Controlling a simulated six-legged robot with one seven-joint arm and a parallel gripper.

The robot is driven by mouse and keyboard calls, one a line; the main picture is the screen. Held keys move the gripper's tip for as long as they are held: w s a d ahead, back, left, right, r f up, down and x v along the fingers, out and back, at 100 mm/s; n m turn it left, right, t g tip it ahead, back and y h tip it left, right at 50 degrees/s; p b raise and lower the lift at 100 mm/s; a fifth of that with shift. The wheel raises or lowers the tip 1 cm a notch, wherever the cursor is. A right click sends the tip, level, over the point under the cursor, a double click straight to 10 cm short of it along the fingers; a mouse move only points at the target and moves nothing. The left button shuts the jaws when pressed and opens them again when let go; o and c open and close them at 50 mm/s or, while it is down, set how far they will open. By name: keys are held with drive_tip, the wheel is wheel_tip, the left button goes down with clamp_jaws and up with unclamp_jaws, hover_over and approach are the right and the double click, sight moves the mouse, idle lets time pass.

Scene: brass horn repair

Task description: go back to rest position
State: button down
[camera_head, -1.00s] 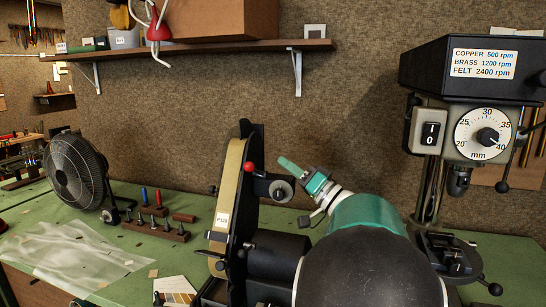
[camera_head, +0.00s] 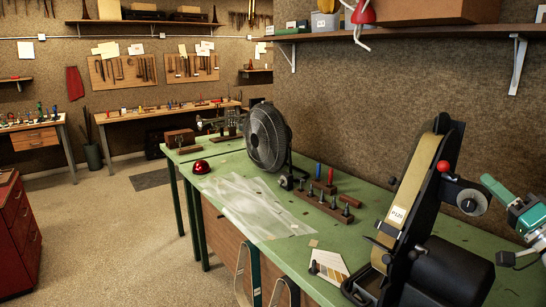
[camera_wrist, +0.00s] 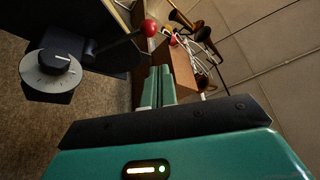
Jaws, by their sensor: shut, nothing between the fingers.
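My gripper (camera_head: 501,190) is at the right edge of the head view, beside the upper part of the belt sander (camera_head: 408,205). Its teal-green fingers point up and left, near the sander's round grey knob (camera_head: 468,201). In the wrist view the two fingers (camera_wrist: 158,86) lie together with nothing between them. Part of my wrist is cut off by the right edge of the head view.
The green bench (camera_head: 330,240) carries a black fan (camera_head: 268,137), a clear plastic sheet (camera_head: 245,205) and a wooden tool block (camera_head: 325,206). A shelf (camera_head: 400,27) hangs above. Open floor (camera_head: 110,240) lies at the left, beside a red cabinet (camera_head: 18,230).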

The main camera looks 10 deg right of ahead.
drive_tip(key=w+a+f+n+g+y, duration=0.1)
drive_tip(key=a+f+g+y, duration=0.3)
drive_tip(key=a, duration=0.9)
drive_tip(key=w+a+f+n+g+y, duration=0.15)
drive_tip(key=a+f+g, duration=0.45)
drive_tip(key=a, duration=0.6)
drive_tip(key=s+a+f+n+g+h, duration=0.3)
drive_tip(key=s+a+f+g+h, duration=0.3)
drive_tip(key=s+a+f+h, duration=0.3)
drive_tip(key=s+a+f, duration=0.1)
drive_tip(key=s+a, duration=0.1)
drive_tip(key=s, duration=0.2)
drive_tip(key=shift+f+h, duration=0.2)
drive_tip(key=shift+h, duration=0.15)
drive_tip(key=shift+s+d, duration=0.1)
drive_tip(key=shift+d, duration=0.2)
